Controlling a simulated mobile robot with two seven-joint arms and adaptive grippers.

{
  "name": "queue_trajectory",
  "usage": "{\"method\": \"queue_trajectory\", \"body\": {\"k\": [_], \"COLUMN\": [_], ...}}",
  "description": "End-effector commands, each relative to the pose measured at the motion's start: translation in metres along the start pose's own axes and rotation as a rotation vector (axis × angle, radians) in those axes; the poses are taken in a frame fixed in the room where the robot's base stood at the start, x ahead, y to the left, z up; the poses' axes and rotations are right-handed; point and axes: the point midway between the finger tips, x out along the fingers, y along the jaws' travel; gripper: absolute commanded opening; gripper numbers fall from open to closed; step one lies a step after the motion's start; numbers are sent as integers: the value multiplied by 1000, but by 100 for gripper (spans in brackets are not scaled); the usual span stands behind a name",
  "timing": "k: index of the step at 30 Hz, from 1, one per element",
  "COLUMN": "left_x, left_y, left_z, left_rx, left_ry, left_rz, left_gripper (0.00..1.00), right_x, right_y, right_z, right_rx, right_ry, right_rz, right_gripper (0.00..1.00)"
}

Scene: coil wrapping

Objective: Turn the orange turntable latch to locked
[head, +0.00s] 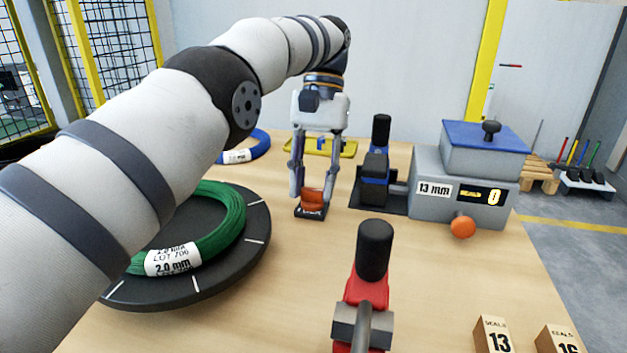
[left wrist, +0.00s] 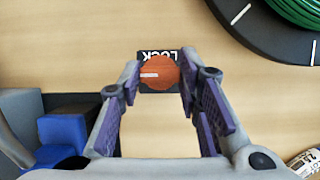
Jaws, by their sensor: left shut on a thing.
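The orange turntable latch (head: 312,197) is a small knob on a black base on the table, right of the turntable. It also shows in the left wrist view (left wrist: 160,73), round, with a pale mark at its left and the word LOCK on the black plate (left wrist: 143,54) behind it. My left gripper (head: 313,195) points down over the latch, its two fingers on either side of the knob, shut on it. The dark turntable (head: 256,240) carries a green coil (head: 226,225) with a 2.0 mm label. My right gripper is not in view.
A red tool (head: 368,285) stands in front. A blue coil (head: 258,148) and yellow tray (head: 346,149) lie behind.

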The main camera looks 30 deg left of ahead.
Motion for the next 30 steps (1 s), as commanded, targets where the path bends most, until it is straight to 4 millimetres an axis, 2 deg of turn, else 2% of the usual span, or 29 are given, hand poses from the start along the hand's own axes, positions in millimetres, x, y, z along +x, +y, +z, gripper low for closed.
{"method": "queue_trajectory", "body": {"k": [6,7,9,10,23,26,30], "left_x": [1,1,1,1,0,-2,-9], "left_y": [0,0,0,0,0,-1,-4], "left_z": [0,0,0,0,0,2,7], "left_rx": [2,2,2,2,-7,-84,-374], "left_ry": [-4,-4,-4,-4,-1,0,6], "left_rz": [0,0,0,0,3,37,162], "left_gripper": [4,34,50,52,52,52,52], "right_x": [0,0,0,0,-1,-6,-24], "right_y": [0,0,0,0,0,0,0], "right_z": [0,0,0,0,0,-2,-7], "right_rx": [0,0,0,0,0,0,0], "right_ry": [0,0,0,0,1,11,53], "right_rz": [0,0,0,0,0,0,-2], "right_gripper": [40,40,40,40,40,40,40]}}
